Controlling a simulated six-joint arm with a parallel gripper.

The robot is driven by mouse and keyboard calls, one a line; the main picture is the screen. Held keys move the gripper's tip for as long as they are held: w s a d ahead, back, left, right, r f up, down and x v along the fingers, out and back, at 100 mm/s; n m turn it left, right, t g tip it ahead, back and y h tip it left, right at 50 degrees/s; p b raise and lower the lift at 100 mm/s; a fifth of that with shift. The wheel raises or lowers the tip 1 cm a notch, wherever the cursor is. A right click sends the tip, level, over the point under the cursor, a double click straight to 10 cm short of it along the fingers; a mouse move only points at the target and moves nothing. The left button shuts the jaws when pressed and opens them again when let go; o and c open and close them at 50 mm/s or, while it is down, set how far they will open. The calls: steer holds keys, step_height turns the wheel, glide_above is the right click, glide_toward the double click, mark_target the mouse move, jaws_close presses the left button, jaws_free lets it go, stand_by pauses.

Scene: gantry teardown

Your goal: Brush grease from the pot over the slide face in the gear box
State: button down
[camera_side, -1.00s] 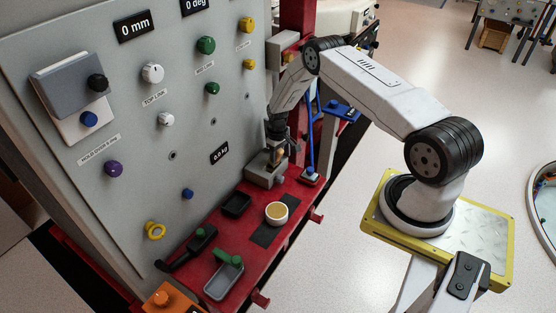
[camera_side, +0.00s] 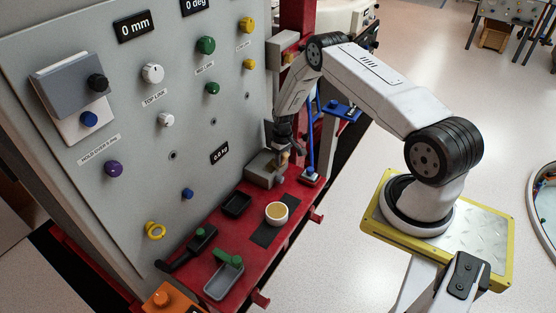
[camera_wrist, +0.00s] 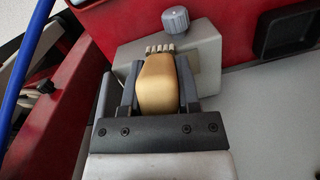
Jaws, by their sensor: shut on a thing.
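My gripper (camera_wrist: 157,95) is shut on the tan handle of the brush (camera_wrist: 158,82). The brush's pale bristles (camera_wrist: 161,48) point away from the gripper, at the grey gear box (camera_wrist: 207,62). In the side view my gripper (camera_side: 284,155) is at the right end of the gear box (camera_side: 262,169), low over it. I cannot tell whether the bristles touch the slide face, which is hidden. The white grease pot (camera_side: 277,218), with amber grease inside, stands upright on a dark patch of the red shelf, in front of the gear box.
The red shelf (camera_side: 292,212) also holds a black square tray (camera_side: 237,205) and a grey tray (camera_side: 224,282) with a green-handled thing. A grey knob (camera_wrist: 175,20) is beside the gear box. A blue upright rod (camera_side: 311,145) stands just right of my gripper.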

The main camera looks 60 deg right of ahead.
steer(key=shift+w+a, duration=0.1)
steer(key=shift+a, duration=0.65)
steer(key=shift+w+r, duration=0.2)
steer(key=shift+w, duration=1.85)
steer(key=shift+s, duration=1.45)
steer(key=shift+s+f, duration=0.2)
steer(key=shift+s, duration=0.5)
step_height(320, 180, up, 8)
steer(key=shift+r, duration=0.2)
steer(key=shift+w+a, duration=0.1)
